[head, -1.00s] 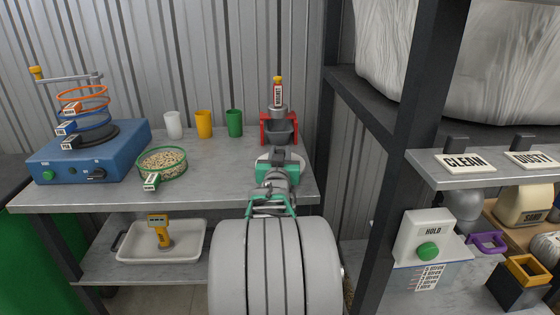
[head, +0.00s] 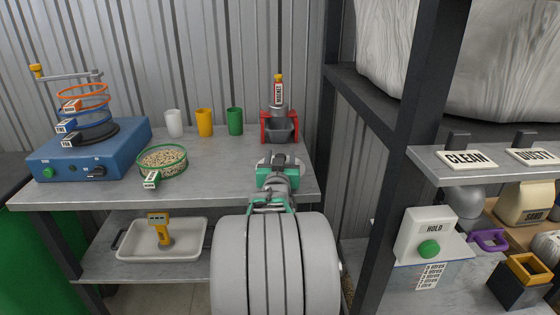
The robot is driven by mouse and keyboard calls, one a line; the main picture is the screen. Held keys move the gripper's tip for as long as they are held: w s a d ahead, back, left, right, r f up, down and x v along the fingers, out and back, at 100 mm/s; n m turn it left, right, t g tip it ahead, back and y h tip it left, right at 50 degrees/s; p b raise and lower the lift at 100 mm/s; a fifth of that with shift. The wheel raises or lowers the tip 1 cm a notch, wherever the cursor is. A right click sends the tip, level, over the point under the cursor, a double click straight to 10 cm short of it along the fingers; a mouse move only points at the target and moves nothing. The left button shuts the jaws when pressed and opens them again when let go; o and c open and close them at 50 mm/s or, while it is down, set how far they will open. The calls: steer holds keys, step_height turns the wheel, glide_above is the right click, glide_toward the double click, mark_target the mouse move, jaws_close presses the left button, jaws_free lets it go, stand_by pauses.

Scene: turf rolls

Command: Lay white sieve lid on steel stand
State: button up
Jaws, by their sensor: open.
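A white round flat piece, seemingly the white sieve lid (head: 298,163), lies at the right end of the grey bench, mostly hidden by my gripper. My gripper (head: 277,158) is open, right over or at this piece. Whether the fingers touch it is hidden. No thing is plainly marked as the steel stand. A steel post with a side arm (head: 70,77) rises at the blue machine (head: 92,150) at the left, with orange, blue and black rings by it. I cannot tell if this is the stand.
A green-rimmed sieve of grain (head: 162,158) stands on the bench (head: 215,178). White (head: 173,123), orange (head: 204,122) and green (head: 235,121) cups stand behind. A red holder with a grey hopper (head: 280,128) stands just beyond my gripper. A dark post (head: 407,150) rises at the right.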

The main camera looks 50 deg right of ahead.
steer(key=v, duration=1.2)
steer(key=shift+r+p, duration=0.1)
steer(key=shift+p, duration=0.25)
